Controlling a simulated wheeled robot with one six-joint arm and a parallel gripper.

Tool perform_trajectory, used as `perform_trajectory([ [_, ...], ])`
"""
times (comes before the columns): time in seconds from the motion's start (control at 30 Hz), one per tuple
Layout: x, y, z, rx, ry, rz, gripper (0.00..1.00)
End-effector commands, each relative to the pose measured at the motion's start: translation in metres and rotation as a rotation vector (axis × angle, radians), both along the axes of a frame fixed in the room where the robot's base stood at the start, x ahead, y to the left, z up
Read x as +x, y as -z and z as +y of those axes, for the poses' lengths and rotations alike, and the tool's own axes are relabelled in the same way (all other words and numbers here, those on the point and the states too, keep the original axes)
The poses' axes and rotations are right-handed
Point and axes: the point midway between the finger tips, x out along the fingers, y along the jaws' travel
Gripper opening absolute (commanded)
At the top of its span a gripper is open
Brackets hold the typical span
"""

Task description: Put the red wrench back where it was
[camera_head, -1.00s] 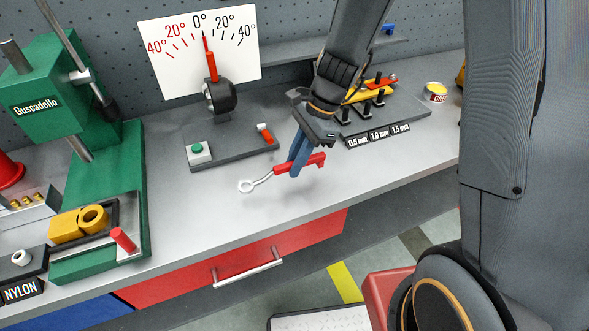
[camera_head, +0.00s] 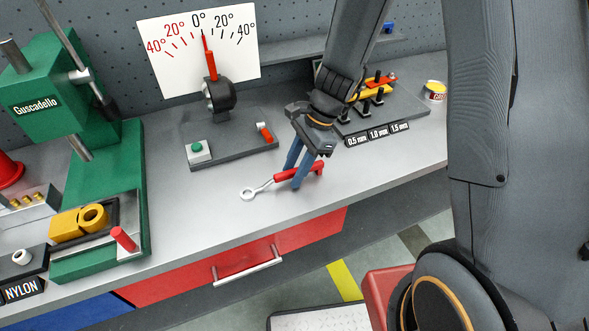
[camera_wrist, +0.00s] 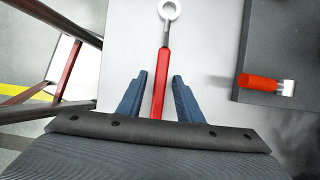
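The red wrench (camera_head: 298,173) lies on the grey workbench near its front edge, its silver ring end pointing left. In the wrist view the wrench (camera_wrist: 160,85) runs straight up the picture between my two blue fingers. My gripper (camera_head: 290,175) is just over the wrench's red handle. In the wrist view my gripper (camera_wrist: 159,83) is open, with a visible gap on each side of the handle. The end of the handle is hidden behind the gripper body in that view.
A dark base with a green button (camera_head: 197,147) and a red-and-white lever (camera_head: 264,132) stands behind the wrench, below the dial gauge (camera_head: 220,95). A rack labelled 0.5, 1.0 and 1.5 mm (camera_head: 378,136) is behind right. The green press (camera_head: 95,190) is left. Bench front is mostly clear.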

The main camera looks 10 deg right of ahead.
Motion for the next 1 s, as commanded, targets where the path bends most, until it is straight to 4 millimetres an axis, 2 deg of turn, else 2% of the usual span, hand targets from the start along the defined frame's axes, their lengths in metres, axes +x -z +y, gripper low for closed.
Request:
perform_trajectory([
  [0.27,0.003,-0.015,-0.005,0.001,0.000,-0.004,0.33],
  [0.7,0.012,-0.089,-0.035,0.000,0.001,-0.005,0.33],
  [0.9,0.013,-0.109,-0.043,0.001,0.000,-0.003,0.33],
  [1.0,0.009,-0.112,-0.047,-0.012,-0.036,-0.019,0.33],
])
